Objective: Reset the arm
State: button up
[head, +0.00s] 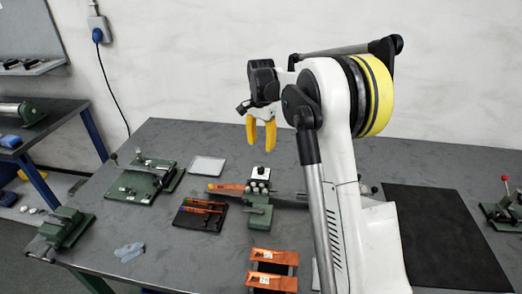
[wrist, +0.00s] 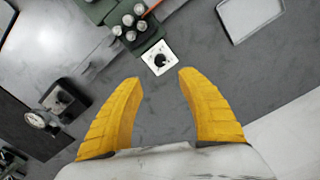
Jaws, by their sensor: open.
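My gripper (head: 261,146) hangs above the back middle of the grey workbench (head: 330,170), its yellow fingers pointing down. The fingers also show in the wrist view (wrist: 158,76), spread apart with nothing between them. My white arm stands upright at the right of centre in the head view and hides part of the bench. Beyond the fingertips in the wrist view is a small white square plate with a black knob (wrist: 160,58); it stands on the bench below the gripper, apart from it.
A green fixture (head: 257,214) with several metal cylinders stands mid-bench. A dark tray (head: 187,219) with orange-handled tools lies left of it. A black mat (head: 440,235) lies clear at right.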

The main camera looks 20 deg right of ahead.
dwell(0.4)
jog(key=s+a+r+n+t, duration=0.2)
jog(key=s+a+r+n, duration=0.1)
jog(key=s+a+r, duration=0.4)
jog(key=s+a+r+n+t, duration=0.2)
jog(key=s+r+n, duration=0.15)
jog(key=s, duration=0.55)
jog(key=s+a+f+n+t, duration=0.1)
jog(key=s+a+f+n, duration=0.1)
jog(key=s, duration=0.6)
jog(key=s+a+f+n+t, duration=0.2)
jog(key=s+a+n, duration=0.1)
jog(key=s, duration=0.5)
jog(key=shift+s+n, duration=0.25)
jog(key=shift+n, duration=0.1)
